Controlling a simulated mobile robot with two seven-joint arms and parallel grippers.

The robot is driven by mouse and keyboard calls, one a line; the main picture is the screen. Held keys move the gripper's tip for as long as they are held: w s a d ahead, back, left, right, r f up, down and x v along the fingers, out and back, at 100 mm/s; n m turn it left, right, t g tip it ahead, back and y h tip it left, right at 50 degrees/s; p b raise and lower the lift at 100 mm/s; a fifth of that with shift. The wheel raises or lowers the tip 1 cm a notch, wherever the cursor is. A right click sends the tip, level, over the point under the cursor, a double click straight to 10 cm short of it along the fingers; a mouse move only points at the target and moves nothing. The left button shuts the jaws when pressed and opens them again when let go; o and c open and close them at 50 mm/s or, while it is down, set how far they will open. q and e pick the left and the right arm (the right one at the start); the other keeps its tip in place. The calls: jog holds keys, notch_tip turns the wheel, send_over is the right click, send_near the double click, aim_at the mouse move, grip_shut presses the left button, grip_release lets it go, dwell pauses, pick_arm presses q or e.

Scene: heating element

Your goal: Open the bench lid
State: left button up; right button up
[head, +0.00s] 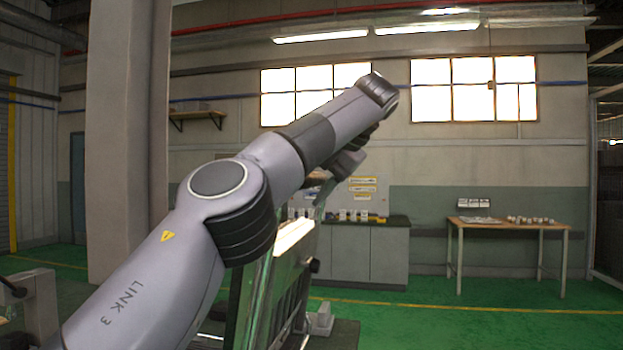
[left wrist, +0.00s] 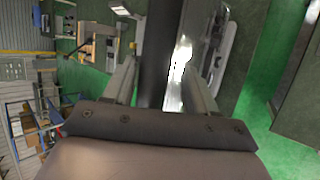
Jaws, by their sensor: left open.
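My left arm crosses the head view, and my left gripper (head: 342,168) is partly hidden behind its wrist. The left wrist view shows the gripper (left wrist: 160,68) open, with two pale fingers apart. A dark bar (left wrist: 155,45) lies in line with the gap between them; I cannot tell if they touch it. A steep, glassy, green-edged panel (head: 247,295), seemingly part of the bench and its lid, stands behind my arm in the head view. A pale strip (head: 293,236) lies along its upper part. My arm hides much of it, so the lid's exact position is unclear. My right gripper is not in view.
A grey cabinet (head: 368,252) with small items on top stands behind. A table (head: 509,225) with small parts stands at the right. A thick pillar (head: 126,140) rises at the left. Green floor (head: 480,325) is open at the front right.

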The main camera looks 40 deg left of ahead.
pick_arm(q)
jog(key=shift+s+d+r, duration=0.1)
jog(key=shift+d+r, duration=0.15)
jog(key=shift+r, duration=0.15)
jog(key=p+v, duration=0.3)
jog(key=v, duration=0.3)
jog(key=shift+d, duration=0.2)
jog(key=shift+r, duration=0.1)
